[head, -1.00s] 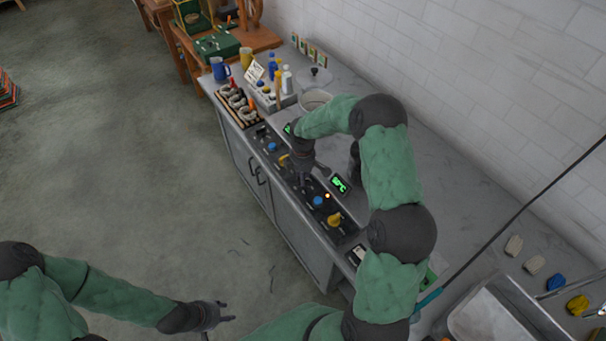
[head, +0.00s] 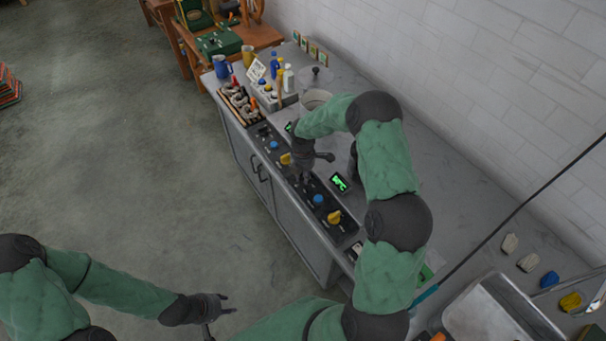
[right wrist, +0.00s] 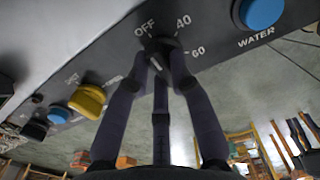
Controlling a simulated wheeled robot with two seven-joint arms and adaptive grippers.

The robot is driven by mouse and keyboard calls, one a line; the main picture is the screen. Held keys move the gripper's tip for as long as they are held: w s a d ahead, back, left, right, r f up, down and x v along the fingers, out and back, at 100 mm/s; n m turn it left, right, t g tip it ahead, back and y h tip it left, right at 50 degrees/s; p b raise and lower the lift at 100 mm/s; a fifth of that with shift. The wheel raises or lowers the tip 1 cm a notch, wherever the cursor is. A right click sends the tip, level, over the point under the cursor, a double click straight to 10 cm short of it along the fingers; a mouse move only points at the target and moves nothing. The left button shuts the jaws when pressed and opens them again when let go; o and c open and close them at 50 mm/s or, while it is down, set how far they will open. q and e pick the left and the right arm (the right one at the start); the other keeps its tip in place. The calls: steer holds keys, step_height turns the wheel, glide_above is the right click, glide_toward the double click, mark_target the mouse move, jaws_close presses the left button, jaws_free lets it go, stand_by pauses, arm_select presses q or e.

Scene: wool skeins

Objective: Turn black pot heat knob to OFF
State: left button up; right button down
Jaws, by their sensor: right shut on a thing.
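My right gripper (head: 302,178) reaches down onto the black control panel on the counter front. In the right wrist view its fingers (right wrist: 160,58) are shut on a dark knob (right wrist: 157,43). The labels OFF, 40 and 60 are printed around this knob. My left gripper (head: 226,304) is open and empty over the floor, away from the counter.
A blue knob (head: 318,200), labelled WATER in the right wrist view (right wrist: 262,12), and a yellow knob (head: 334,217) are close by. Another yellow knob (head: 286,159) is on the other side. A pale pot (head: 315,99) and bottles (head: 288,80) stand farther back.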

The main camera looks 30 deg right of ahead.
stand_by(0.4)
steer(key=c, duration=1.1)
jaws_free()
step_height(320, 180, up, 12)
